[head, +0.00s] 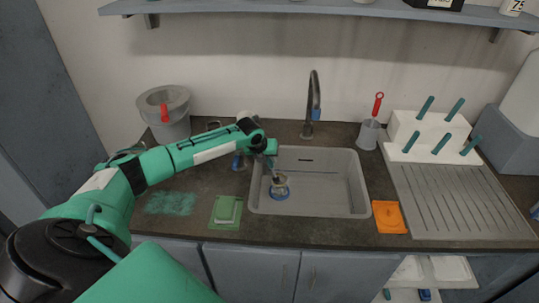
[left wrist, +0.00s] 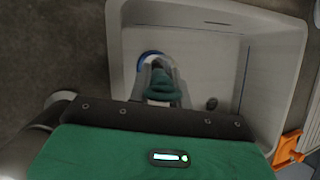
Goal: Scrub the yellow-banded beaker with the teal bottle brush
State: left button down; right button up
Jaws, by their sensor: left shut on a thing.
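My left gripper (head: 272,163) hangs over the left part of the sink (head: 335,205), pointing down. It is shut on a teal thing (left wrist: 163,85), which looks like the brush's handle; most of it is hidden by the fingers. A clear beaker (head: 280,189) with a blue ring stands in the sink just below the gripper. It also shows in the left wrist view (left wrist: 151,57), partly behind the gripper. I cannot tell whether the brush's head is inside the beaker. No yellow band shows clearly. My right gripper is out of view.
A faucet (head: 314,97) stands behind the sink. A red-handled brush (head: 378,103) stands in a grey holder. A white peg rack (head: 430,135) and ridged drainboard (head: 450,200) are at right. A green tray (head: 226,212) and orange pad (head: 389,217) flank the sink.

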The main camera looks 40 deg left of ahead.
pick_arm(q)
jog(key=shift+s+d+f, duration=0.1)
jog(key=shift+f, duration=0.15)
notch_tip(320, 180, up, 11)
jog(key=s+a, duration=0.1)
jog(key=a, duration=0.1)
jog(key=shift+s+f, duration=0.2)
jog(key=shift+s, duration=0.05)
dwell(0.6)
jog(key=shift+a, duration=0.1)
jog(key=shift+r, duration=2.5)
